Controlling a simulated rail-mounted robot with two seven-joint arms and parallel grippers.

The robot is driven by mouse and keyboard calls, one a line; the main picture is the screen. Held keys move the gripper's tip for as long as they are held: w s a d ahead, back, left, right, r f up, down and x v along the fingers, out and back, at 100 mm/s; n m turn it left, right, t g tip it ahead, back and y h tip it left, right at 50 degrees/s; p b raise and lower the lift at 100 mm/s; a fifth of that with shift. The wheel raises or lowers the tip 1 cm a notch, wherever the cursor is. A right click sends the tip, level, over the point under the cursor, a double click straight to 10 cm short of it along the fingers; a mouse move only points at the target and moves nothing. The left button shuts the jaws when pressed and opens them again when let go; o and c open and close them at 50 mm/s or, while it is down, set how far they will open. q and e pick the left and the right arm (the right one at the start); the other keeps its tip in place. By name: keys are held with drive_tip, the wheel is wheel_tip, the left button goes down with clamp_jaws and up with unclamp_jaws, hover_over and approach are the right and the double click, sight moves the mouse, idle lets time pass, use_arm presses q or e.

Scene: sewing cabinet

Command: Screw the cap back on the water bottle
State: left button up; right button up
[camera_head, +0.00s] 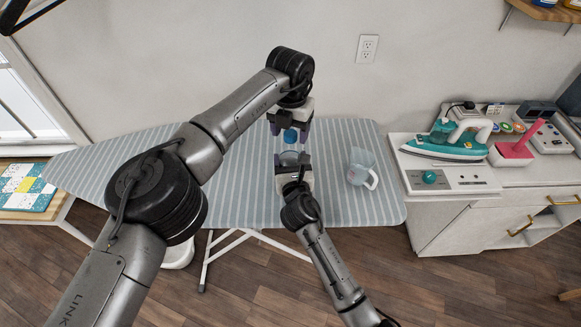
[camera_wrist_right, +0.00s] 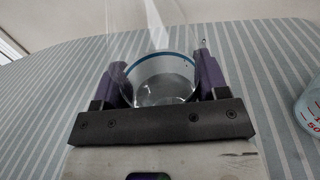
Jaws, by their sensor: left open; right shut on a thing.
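The clear water bottle (camera_wrist_right: 165,88) is gripped between the purple fingers of my right gripper (camera_wrist_right: 160,85), above the ironing board. In the head view my right gripper (camera_head: 292,160) is shut around the bottle's see-through body, whose outline is faint. The blue cap (camera_head: 291,136) is straight above it, between the fingers of my left gripper (camera_head: 290,128). My left gripper points down and is open, with a finger on each side of the cap. I cannot tell whether the cap touches the bottle's neck or how it is seated. The wrist view does not clearly show the cap.
The striped ironing board (camera_head: 235,200) lies below both grippers. A clear measuring jug (camera_head: 360,168) stands on it to the right. A white cabinet (camera_head: 440,213) at right carries a teal iron (camera_head: 450,143) and a pink holder (camera_head: 513,150). The board's left part is clear.

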use_arm(q)
drive_tip(key=shift+r, duration=3.75)
use_arm(e)
drive_tip(key=o, duration=1.8)
drive_tip(key=shift+s, duration=0.1)
use_arm(q)
drive_tip(key=shift+r, duration=0.15)
use_arm(e)
drive_tip(key=shift+s, duration=0.25)
use_arm(q)
wheel_tip(320, 180, up, 3)
drive_tip(key=p, duration=0.3)
use_arm(e)
drive_tip(key=s+d, duration=0.2)
drive_tip(key=s, duration=1.1)
